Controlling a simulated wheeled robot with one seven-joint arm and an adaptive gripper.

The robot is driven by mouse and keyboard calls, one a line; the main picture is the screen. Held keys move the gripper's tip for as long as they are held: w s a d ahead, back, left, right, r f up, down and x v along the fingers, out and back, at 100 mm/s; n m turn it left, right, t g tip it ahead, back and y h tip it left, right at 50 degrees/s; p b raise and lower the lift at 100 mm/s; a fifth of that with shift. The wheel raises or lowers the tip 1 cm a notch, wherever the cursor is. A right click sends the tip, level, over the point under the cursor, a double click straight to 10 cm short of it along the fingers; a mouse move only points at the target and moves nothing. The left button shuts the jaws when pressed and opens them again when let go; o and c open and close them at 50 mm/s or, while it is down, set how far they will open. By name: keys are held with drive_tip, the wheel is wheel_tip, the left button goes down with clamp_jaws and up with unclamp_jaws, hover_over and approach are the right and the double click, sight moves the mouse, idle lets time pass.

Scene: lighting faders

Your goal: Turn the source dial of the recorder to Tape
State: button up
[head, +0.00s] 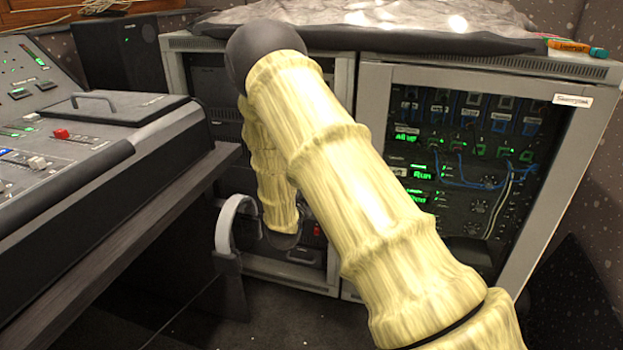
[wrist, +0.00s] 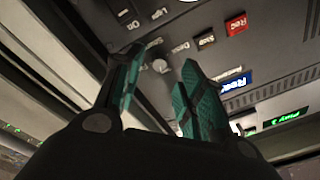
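In the wrist view, the recorder's grey panel (wrist: 190,18) fills the upper part, tilted in the picture. A small round pale knob (wrist: 160,66) on it shows between my fingertips, with small labels around it; one seems to read "Light" and another "Desk". I cannot read a "Tape" label or tell the knob's pointer direction. My gripper (wrist: 161,62) is open, its two teal-padded fingers on either side of the knob with visible gaps. I cannot tell how deep the tips reach. In the head view, my arm hides most of the recorder and gripper.
A red button (wrist: 236,24) and a blue button (wrist: 235,82) lie right of the fingers, above a green "Play" display (wrist: 286,117). In the head view, a mixing desk (head: 60,135) stands left and a patched rack (head: 475,170) right.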

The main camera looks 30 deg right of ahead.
drive_tip(key=v, duration=0.8)
drive_tip(key=shift+s+a+f, duration=0.1)
drive_tip(key=a+f+m+y+b, duration=0.45)
drive_tip(key=f+m+b, duration=0.45)
drive_tip(key=m, duration=0.4)
drive_tip(key=d+r+m+h+b, duration=0.35)
drive_tip(key=d+r+m, duration=0.35)
drive_tip(key=r+m, duration=0.45)
drive_tip(key=shift+m+t, duration=0.3)
drive_tip(key=shift+m, duration=0.45)
drive_tip(key=b+x, duration=0.1)
drive_tip(key=x, duration=0.2)
drive_tip(key=f+b+x, duration=0.1)
drive_tip(key=b+x, duration=0.1)
drive_tip(key=x, duration=0.2)
drive_tip(key=b+x, duration=0.1)
drive_tip(key=x, duration=0.2)
drive_tip(key=shift+w+f, duration=0.2)
drive_tip(key=shift+w, duration=0.35)
